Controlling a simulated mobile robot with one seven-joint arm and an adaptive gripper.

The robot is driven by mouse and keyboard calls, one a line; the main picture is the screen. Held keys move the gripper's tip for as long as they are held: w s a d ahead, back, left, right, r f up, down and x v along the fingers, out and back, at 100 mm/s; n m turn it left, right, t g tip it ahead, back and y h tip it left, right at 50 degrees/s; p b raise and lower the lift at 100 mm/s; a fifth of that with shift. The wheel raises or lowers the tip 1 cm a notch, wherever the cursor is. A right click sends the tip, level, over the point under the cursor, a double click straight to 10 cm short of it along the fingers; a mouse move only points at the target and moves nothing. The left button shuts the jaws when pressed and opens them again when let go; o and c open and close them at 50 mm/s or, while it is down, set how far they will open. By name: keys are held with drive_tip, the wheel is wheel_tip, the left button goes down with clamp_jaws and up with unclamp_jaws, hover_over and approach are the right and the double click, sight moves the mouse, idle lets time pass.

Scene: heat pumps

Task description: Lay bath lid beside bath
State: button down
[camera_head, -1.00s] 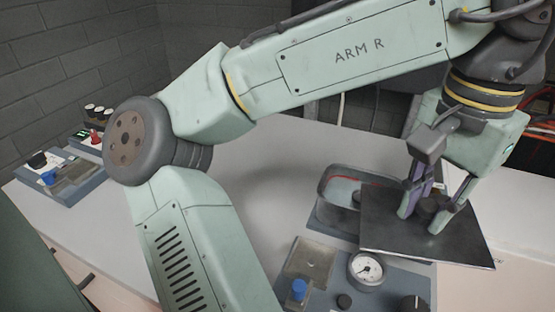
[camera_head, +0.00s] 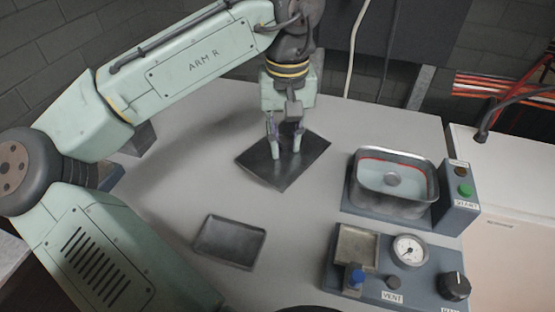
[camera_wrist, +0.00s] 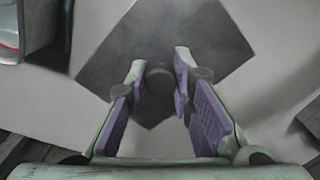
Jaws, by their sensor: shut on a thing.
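The bath lid is a flat dark square plate (camera_head: 312,150) with a round knob at its middle. In the head view it is left of the bath, low over or on the grey tabletop; I cannot tell if it touches. My gripper (camera_head: 287,150) points down at the lid's middle, shut on the knob. In the wrist view my gripper (camera_wrist: 160,80) has its two fingers on either side of the dark knob, with the lid (camera_wrist: 215,40) beyond. The bath (camera_head: 438,185) is an open metal basin with a red line inside and a round disc in it. The wrist view shows its corner (camera_wrist: 40,30).
A dark shallow tray (camera_head: 230,262) lies at the front left of the table. A panel (camera_head: 340,278) with a gauge (camera_head: 409,250), blue knob and black dial stands in front of the bath. A box with a green button (camera_head: 465,190) is at its right. Table between the lid and tray is clear.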

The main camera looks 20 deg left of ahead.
sight(285, 151)
drive_tip(key=shift+f+p, duration=0.3)
drive_tip(key=shift+f, duration=2.6)
drive_tip(key=shift+f, duration=0.15)
drive_tip(key=c, duration=1.4)
unclamp_jaws()
wheel_tip(285, 151, up, 12)
drive_tip(key=shift+r+b, duration=0.15)
drive_tip(key=shift+b, duration=0.4)
